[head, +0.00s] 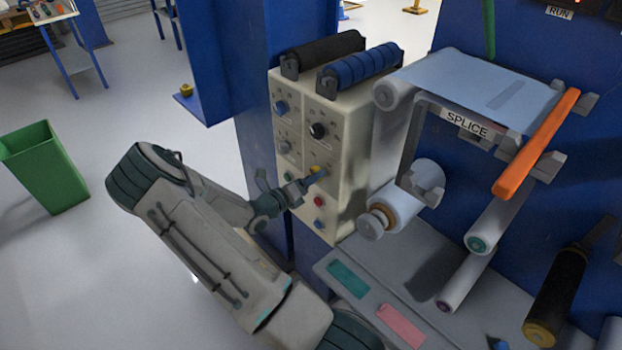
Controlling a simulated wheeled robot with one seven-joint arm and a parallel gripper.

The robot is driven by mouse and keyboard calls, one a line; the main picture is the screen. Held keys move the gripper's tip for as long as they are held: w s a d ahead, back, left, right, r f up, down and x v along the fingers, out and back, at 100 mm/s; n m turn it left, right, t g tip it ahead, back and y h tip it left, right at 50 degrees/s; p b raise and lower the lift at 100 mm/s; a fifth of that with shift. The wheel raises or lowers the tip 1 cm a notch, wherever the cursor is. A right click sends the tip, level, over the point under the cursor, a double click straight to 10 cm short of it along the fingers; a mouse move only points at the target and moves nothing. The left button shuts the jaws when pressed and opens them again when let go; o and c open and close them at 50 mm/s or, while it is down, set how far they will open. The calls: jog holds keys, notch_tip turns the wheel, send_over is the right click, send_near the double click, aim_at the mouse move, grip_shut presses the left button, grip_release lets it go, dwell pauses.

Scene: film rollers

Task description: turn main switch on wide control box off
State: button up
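The beige control box (345,150) stands against the blue machine column, with a narrow panel on the left and a wider one on the right. The wider panel has a black round knob (318,130) at the top, a small yellow part (315,169) below it, then a red button (318,201) and a blue button (318,224). Which one is the main switch cannot be read. My gripper (316,177) reaches in from the lower left, its tip close to the yellow part and partly covering it. Contact and finger opening cannot be made out.
The narrow panel has a blue knob (281,107) and a grey knob (284,147). A black roller (325,49) and a blue roller (362,66) lie on top of the box. A white roll (400,207) juts out at right. Open floor and a green bin (45,165) are at left.

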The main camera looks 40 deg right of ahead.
jog(key=shift+o, duration=0.3)
jog(key=s+a+b, duration=0.1)
jog(key=a+b, duration=0.1)
jog(key=a, duration=1.1)
jog(key=shift+a, duration=0.4)
jog(key=shift+s+r, duration=0.1)
jog(key=s+a+r+m+y, duration=0.7)
jog(key=s+r+m+y, duration=0.1)
jog(key=m, duration=0.6)
jog(key=s+a+r+m+t+y, duration=0.1)
jog(key=s+a+r+m+y, duration=0.7)
jog(key=m, duration=0.6)
jog(key=shift+s+a+r+m+y, duration=0.2)
jog(key=shift+s+r+m+y, duration=0.1)
jog(key=shift+s+r+y, duration=0.55)
jog(key=shift+s+f, duration=0.15)
jog(key=shift+c, duration=0.3)
